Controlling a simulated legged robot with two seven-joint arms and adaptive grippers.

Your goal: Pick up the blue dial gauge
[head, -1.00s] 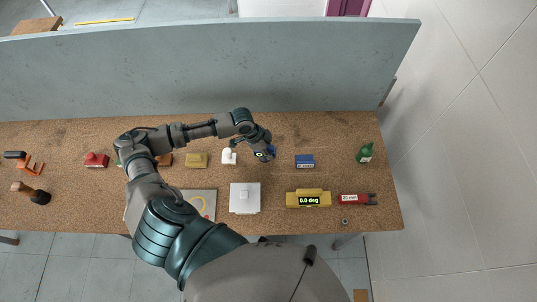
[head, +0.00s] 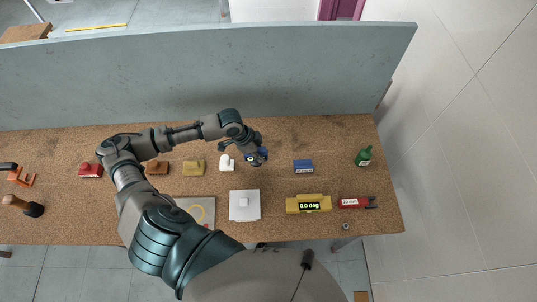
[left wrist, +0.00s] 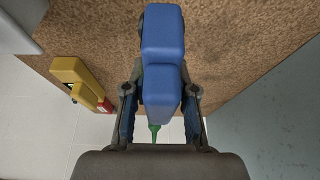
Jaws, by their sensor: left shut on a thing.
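The blue dial gauge (head: 263,153) is in my left gripper (head: 256,155), above the cork-topped bench, in the head view. A pale round face shows between the fingers. In the left wrist view the gauge's plain blue body (left wrist: 163,45) fills the space between the two fingers of my left gripper (left wrist: 161,100). The gripper is shut on it. The gauge covers much of the bench behind it, and its height over the bench is hard to tell. My right gripper is not in view.
A blue box (head: 303,166) and a green bottle (head: 363,156) stand to the right. A yellow angle gauge (head: 308,204) and a red tool (head: 356,202) lie nearer the front. A white block (head: 227,162) is just left. A grey panel (head: 200,75) runs behind the bench.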

